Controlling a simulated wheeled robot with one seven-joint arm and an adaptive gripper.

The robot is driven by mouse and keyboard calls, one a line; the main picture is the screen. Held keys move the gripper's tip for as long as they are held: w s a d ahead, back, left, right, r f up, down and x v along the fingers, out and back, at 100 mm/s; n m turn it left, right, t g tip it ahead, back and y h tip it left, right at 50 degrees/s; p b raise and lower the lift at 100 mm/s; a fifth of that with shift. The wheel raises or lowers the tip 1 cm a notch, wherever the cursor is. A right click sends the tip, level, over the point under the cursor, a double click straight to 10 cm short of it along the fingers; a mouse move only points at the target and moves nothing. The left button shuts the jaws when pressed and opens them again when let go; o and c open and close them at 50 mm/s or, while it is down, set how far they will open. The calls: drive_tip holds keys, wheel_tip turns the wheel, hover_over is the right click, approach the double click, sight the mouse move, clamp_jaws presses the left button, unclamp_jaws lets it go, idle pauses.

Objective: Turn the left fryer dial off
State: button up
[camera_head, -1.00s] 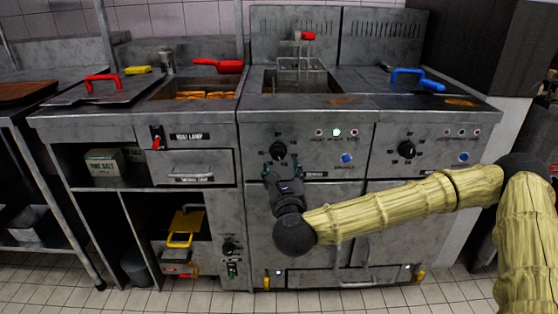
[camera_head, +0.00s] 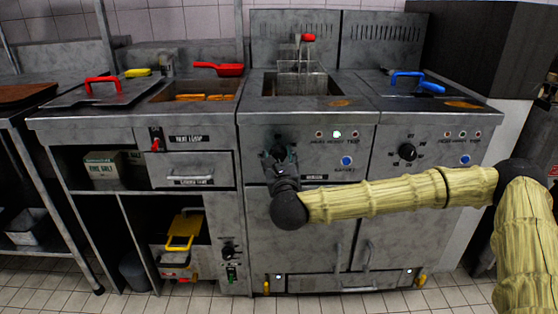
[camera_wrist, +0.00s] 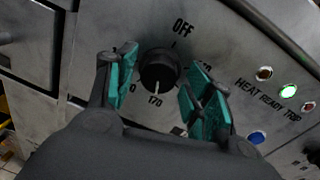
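The left fryer dial (camera_wrist: 160,70) is a round black knob on the grey panel, seen in the wrist view. OFF is printed above it and 170 below it; its white mark is at the lower side, by 170. My gripper (camera_wrist: 155,85) is open, with one teal-padded finger on each side of the dial. I cannot tell whether the pads touch it. In the head view my gripper (camera_head: 279,156) is in front of the left fryer panel and mostly hides this dial. The right fryer dial (camera_head: 407,152) is black and free.
Beside the dial are indicator lamps, the middle one lit (camera_wrist: 288,91), and a blue button (camera_wrist: 256,137). A fryer basket (camera_head: 301,75) stands in the left fryer. The heat lamp switch (camera_head: 156,140) and a drawer (camera_head: 190,168) are to the left.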

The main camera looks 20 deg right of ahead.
drive_tip(key=c, duration=0.7)
